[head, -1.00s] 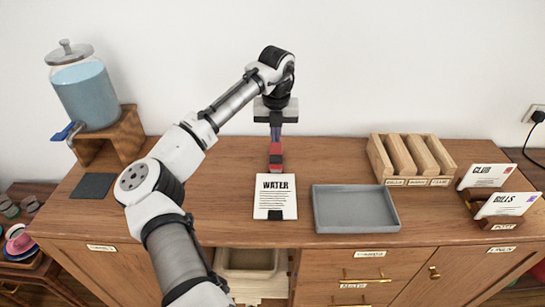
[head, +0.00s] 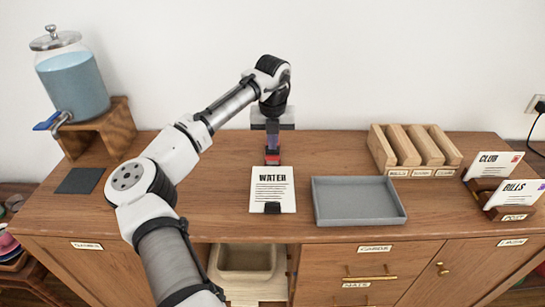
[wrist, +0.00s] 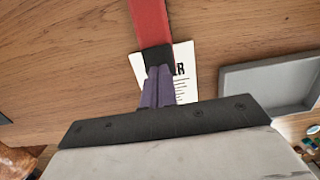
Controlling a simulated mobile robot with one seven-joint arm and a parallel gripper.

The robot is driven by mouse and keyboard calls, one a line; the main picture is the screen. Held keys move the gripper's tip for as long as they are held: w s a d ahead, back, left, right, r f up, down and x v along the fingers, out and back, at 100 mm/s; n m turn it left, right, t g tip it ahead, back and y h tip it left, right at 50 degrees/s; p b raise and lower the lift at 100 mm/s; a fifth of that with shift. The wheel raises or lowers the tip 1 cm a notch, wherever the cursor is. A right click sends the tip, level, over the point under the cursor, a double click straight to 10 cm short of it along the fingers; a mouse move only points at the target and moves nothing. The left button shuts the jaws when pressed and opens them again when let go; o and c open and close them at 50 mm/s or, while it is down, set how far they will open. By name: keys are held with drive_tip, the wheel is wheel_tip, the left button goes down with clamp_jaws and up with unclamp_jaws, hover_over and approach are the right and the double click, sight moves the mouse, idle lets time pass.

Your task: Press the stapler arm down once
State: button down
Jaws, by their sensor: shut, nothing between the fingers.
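The red stapler (head: 272,159) lies on the cabinet top behind the "WATER" card (head: 272,190). In the wrist view its red arm (wrist: 150,22) runs to a dark end piece (wrist: 157,58) over the card's edge. My gripper (head: 272,150) points down over the stapler, its fingers covering part of it. In the wrist view my purple fingers (wrist: 155,76) are shut and empty. Their tips meet the dark end in the picture; I cannot tell for sure whether they touch. How far the stapler arm is pressed is hidden.
A grey tray (head: 358,220) lies right of the card. A wooden sorter (head: 380,160) and card holders (head: 515,215) stand farther right. A water dispenser (head: 75,88) on a wooden stand and a dark mat (head: 80,181) are at left. The wall is close behind.

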drive_tip(key=shift+f, duration=0.15)
drive_tip(key=shift+f, duration=1.25)
drive_tip(key=shift+s+r+p, duration=0.3)
drive_tip(key=shift+s, duration=0.5)
drive_tip(key=shift+s+r+p, duration=0.25)
drive_tip(key=shift+s+p, duration=0.05)
drive_tip(key=shift+s, duration=0.45)
wheel_tip(320, 180, up, 14)
drive_tip(key=s+b, duration=0.1)
drive_tip(key=shift+s+f, duration=0.15)
drive_tip(key=shift+f, duration=0.05)
